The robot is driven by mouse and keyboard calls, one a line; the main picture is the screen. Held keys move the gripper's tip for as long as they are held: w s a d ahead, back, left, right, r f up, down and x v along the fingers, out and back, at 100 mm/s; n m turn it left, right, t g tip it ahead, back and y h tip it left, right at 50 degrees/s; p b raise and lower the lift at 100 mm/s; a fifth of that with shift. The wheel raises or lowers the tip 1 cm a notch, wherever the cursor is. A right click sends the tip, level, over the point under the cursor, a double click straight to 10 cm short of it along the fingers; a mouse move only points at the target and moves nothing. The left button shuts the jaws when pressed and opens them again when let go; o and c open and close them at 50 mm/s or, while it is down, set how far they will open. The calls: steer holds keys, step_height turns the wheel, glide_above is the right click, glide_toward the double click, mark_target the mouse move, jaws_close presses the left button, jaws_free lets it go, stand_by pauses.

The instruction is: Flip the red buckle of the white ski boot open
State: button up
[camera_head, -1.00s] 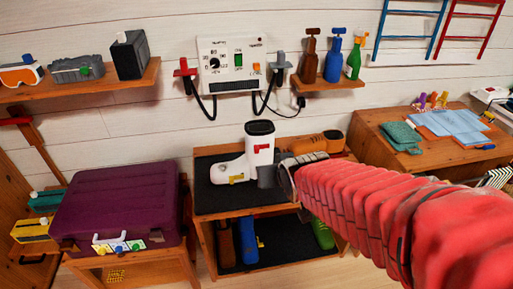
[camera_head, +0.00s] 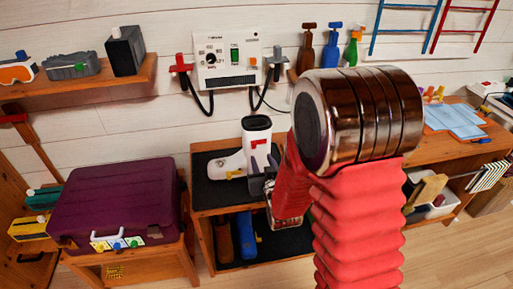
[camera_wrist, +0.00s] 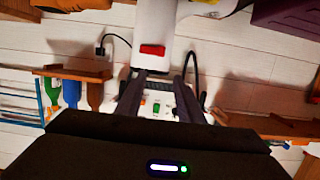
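The white ski boot (camera_head: 257,133) stands upright on the dark top of the low wooden bench. Its red buckle (camera_head: 255,147) is on the shaft, and a yellow buckle (camera_head: 236,174) is lower on the foot. My gripper (camera_head: 262,184) is at the boot's right front, below the red buckle, partly hidden by my red-sleeved arm. In the wrist view, which is upside down, my gripper's two dark fingers (camera_wrist: 164,78) stand apart with nothing between them. The red buckle (camera_wrist: 152,50) lies just beyond the fingertips, apparently not touched, on the white boot shaft (camera_wrist: 155,20).
A purple case (camera_head: 115,208) sits left of the bench (camera_head: 203,200). A wall panel (camera_head: 228,60) with cables hangs above, beside shelves (camera_head: 90,80) of small items. A desk (camera_head: 440,150) stands at right. Bottles (camera_head: 247,235) stand on the bench's lower level.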

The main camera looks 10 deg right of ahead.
steer(key=shift+s+f+t, duration=0.2)
steer(key=shift+f+t, duration=0.25)
steer(key=shift+f, duration=0.35)
steer(key=shift+s+f+t, duration=0.25)
steer(key=shift+f+t, duration=0.15)
steer(key=shift+f, duration=0.4)
steer(key=shift+s+f+t, duration=0.2)
steer(key=shift+f+t, duration=0.25)
steer(key=shift+f, duration=0.35)
steer(key=shift+w, duration=0.1)
